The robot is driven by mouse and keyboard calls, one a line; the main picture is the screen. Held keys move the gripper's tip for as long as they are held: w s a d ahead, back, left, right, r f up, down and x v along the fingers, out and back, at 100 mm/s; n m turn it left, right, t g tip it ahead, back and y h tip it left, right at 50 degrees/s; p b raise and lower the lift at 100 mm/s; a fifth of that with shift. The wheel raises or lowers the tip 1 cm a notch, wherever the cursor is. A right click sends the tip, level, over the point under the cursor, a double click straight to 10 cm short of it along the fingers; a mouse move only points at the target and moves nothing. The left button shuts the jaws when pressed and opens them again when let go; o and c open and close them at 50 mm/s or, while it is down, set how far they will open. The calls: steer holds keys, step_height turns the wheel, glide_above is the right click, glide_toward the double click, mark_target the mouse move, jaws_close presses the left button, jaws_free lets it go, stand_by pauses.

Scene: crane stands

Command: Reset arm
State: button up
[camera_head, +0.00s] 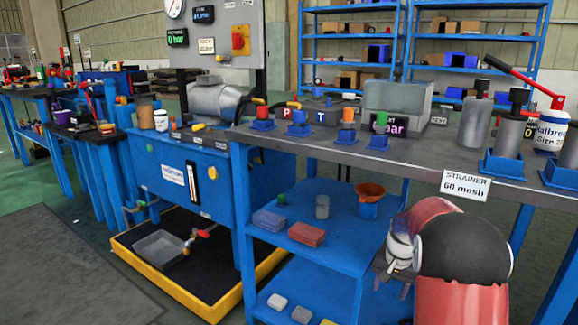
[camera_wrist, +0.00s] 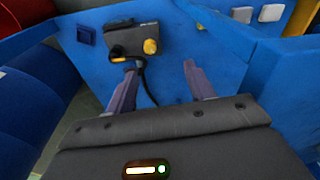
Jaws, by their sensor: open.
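My gripper (camera_wrist: 160,68) is open and empty in the wrist view, its two purple-grey fingers apart. Beyond the fingertips is a dark box (camera_wrist: 134,40) with a yellow knob and a black cable, on a blue surface (camera_wrist: 215,62). In the head view my red and black arm is at the lower right, and my gripper (camera_head: 391,285) hangs at its left end, in front of the blue bench's lower shelves. The fingers show only small there.
The blue bench's dark top (camera_head: 420,152) carries several coloured fittings and cylinders behind my arm. The lower shelf holds an orange funnel (camera_head: 370,191) and red blocks (camera_head: 306,234). A yellow-edged tray (camera_head: 205,308) stands on the floor. Open floor (camera_head: 65,270) lies at the left.

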steer(key=s+a+r+n+t, duration=0.1)
steer(key=s+a+r, duration=0.3)
steer(key=s+r, duration=0.3)
steer(key=s+a+r+n+t, duration=0.1)
steer(key=s+a+r+n, duration=0.1)
steer(key=s+a+r, duration=0.35)
steer(key=s+a+r+n+t, duration=0.1)
steer(key=s+a+r, duration=0.1)
steer(key=s, duration=0.7)
steer(key=s+a+r+n+t, duration=0.1)
steer(key=s, duration=0.8)
step_height(320, 180, up, 9)
steer(key=s+p, duration=0.1)
steer(key=p, duration=0.8)
steer(key=shift+a+n, duration=0.15)
steer(key=shift+n, duration=0.15)
